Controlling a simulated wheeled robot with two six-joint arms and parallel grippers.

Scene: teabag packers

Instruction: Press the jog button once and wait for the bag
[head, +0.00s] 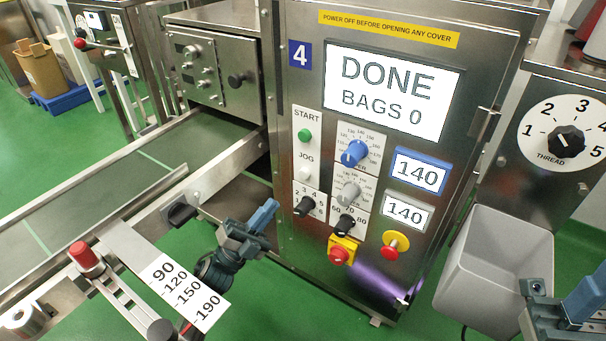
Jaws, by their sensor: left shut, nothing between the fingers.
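The white jog button (305,173) is on the front panel of packer 4, just under the label JOG. The green start button (305,135) is above it. The screen (393,90) reads DONE, BAGS 0. My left gripper (270,208) is shut and empty, in front of the machine's lower left edge. It is below and to the left of the jog button and appears apart from the panel. My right gripper (590,292) is at the bottom right corner, partly cut off by the frame. No bag shows on the belt (70,205).
Knobs, a red switch on yellow (341,250) and a red stop button (394,245) sit near the jog button. A grey bin (492,262) stands at right. A scale plate (175,290) and red knob (85,257) are near my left arm.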

